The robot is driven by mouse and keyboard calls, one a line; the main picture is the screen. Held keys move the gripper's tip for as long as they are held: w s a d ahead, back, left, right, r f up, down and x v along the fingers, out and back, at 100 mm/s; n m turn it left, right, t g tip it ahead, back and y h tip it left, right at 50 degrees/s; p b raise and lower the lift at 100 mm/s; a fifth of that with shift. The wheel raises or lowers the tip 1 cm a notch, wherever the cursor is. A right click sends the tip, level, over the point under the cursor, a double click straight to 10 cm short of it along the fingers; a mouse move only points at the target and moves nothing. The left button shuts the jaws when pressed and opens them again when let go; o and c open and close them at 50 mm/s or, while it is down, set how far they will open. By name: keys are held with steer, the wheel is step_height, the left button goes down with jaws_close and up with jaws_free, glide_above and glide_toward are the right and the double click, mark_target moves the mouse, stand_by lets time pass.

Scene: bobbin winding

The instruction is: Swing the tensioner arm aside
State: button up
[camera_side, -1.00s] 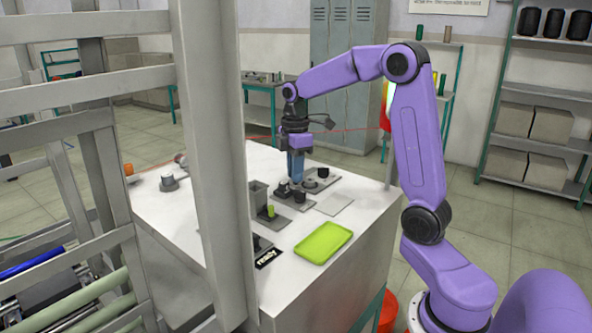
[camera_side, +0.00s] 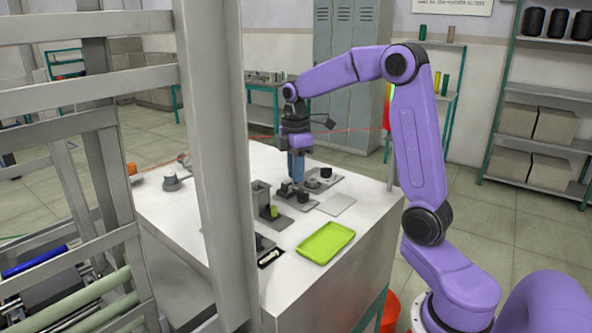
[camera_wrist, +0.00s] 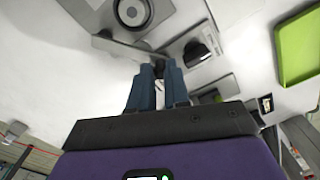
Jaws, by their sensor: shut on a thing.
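My gripper (camera_side: 296,178) points straight down over the fixtures on the white bench. Its blue fingers are close together in the wrist view (camera_wrist: 160,64), shut on a small dark knob that the fingertips mostly hide. A thin grey bar, apparently the tensioner arm (camera_wrist: 118,46), runs from the knob toward the upper left, beside a plate with a round grey disc (camera_wrist: 131,11). In the side view the fingers hide most of this arm. A dark cylinder on a grey block (camera_wrist: 196,52) stands just right of the fingertips.
A green tray (camera_side: 326,244) lies at the bench's front right. A flat grey plate (camera_side: 337,205) lies right of the fixtures, and a grey upright block (camera_side: 261,194) stands left. A small black display (camera_side: 269,257) is near the front edge.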

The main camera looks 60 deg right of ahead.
steer(key=shift+w, duration=0.2)
steer(key=o, duration=0.6)
steer(key=shift+c, duration=0.2)
steer(key=shift+r, duration=0.1)
steer(key=shift+s+r, duration=0.1)
steer(key=shift+r, duration=3.35)
